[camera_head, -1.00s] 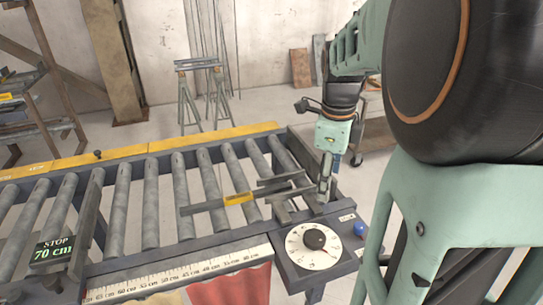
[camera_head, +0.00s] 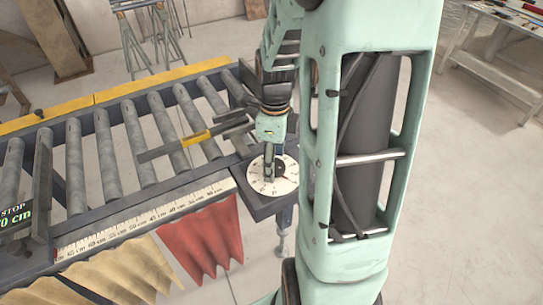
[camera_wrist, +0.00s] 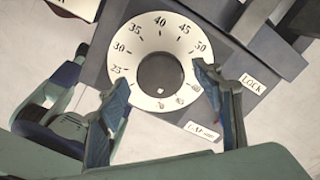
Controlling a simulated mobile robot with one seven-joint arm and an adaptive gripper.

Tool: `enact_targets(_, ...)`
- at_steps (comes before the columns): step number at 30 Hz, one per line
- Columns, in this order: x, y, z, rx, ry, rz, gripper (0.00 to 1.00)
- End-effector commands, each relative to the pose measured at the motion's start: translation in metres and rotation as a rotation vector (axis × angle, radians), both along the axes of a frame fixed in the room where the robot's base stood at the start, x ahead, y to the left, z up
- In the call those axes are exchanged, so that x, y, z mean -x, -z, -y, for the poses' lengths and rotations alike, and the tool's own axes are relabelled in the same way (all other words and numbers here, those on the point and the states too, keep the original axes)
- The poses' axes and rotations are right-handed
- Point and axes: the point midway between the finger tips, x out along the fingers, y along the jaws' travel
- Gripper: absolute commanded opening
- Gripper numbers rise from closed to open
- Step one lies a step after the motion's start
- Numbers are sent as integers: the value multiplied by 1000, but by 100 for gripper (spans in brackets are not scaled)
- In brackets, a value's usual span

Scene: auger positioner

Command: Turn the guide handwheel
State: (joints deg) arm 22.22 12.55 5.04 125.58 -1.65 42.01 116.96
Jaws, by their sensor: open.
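The guide handwheel is a white round dial (camera_head: 262,183) with a dark knob, on the dark end plate of the roller table. In the wrist view the dial (camera_wrist: 133,40) shows numbers from 25 to 50, and its dark central knob (camera_wrist: 165,75) is in full view. My gripper (camera_head: 270,178) hangs over the dial in the head view and hides part of it. In the wrist view my gripper (camera_wrist: 160,92) is open, with one finger on each side of the knob's lower part. I cannot tell whether the fingers touch it.
The roller table (camera_head: 110,135) runs left, with a ruler strip (camera_head: 140,222) along its front. A bar with a yellow section (camera_head: 196,138) lies across the rollers. A stop block (camera_head: 15,215) stands at the far left. A LOCK label (camera_wrist: 252,83) sits right of the dial.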

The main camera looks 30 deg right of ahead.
Motion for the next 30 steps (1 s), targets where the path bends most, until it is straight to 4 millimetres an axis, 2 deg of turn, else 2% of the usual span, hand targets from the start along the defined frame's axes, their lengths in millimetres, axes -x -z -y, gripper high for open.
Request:
enact_targets(10, 0, 4, 0, 0, 0, 1, 59)
enact_targets(21, 0, 4, 0, 0, 0, 1, 18)
enact_targets(30, 0, 4, 0, 0, -35, 1, 18)
